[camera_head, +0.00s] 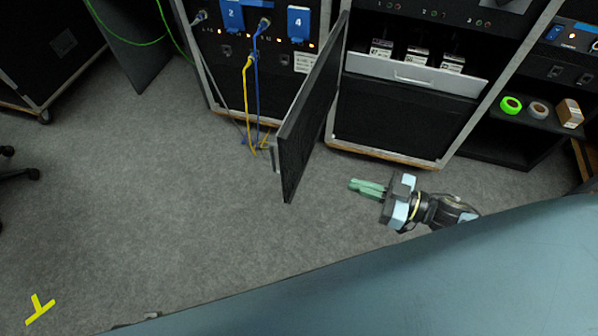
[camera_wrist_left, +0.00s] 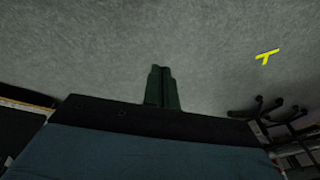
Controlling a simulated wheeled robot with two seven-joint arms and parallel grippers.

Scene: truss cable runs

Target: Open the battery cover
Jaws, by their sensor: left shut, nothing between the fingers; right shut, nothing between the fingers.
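A black door panel (camera_head: 312,105) stands swung out from the rack in the head view, seen nearly edge-on. I take it as the battery cover, but no label confirms this. Beside it, an open grey drawer (camera_head: 415,76) holds three small dark units with white labels (camera_head: 417,55). My right gripper (camera_head: 353,185) is shut and empty, pointing left, over the floor to the right of the panel's lower end and apart from it. My left gripper (camera_wrist_left: 161,70) is shut and empty over bare floor in the left wrist view; it is outside the head view.
Blue and yellow cables (camera_head: 248,95) hang from the left rack near the panel. A shelf (camera_head: 530,122) at right holds green tape (camera_head: 511,105), a pale roll and a brown box. A yellow floor mark (camera_head: 40,308) lies at lower left. The middle floor is clear.

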